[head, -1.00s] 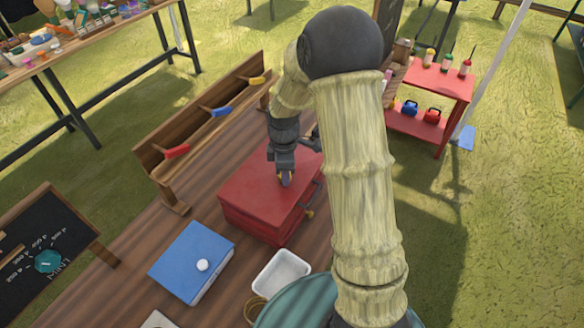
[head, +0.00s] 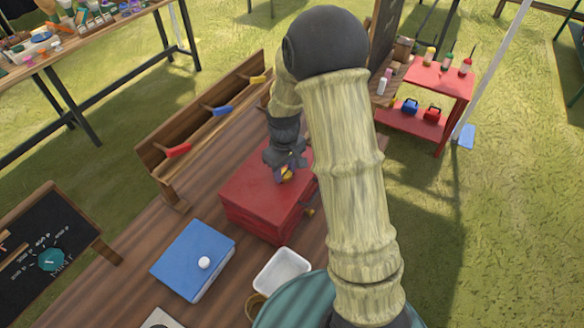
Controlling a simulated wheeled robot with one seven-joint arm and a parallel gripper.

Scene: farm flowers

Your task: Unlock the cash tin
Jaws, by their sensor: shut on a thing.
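A red metal box (head: 250,197), which looks like the cash tin, stands shut on the wooden table. A small brass-coloured piece (head: 309,212) shows on its right side. My gripper (head: 286,177) points down at the far part of the lid. It is shut on a small yellow piece (head: 287,175), too small to identify for certain. I cannot tell whether this piece touches the lid. My arm hides part of the box's right side.
A blue box (head: 193,258) with a white knob lies at the near left. A white tray (head: 282,270) stands in front of the red box. A wooden rack (head: 200,128) with coloured handles runs behind. A small chalkboard (head: 48,245) is at left.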

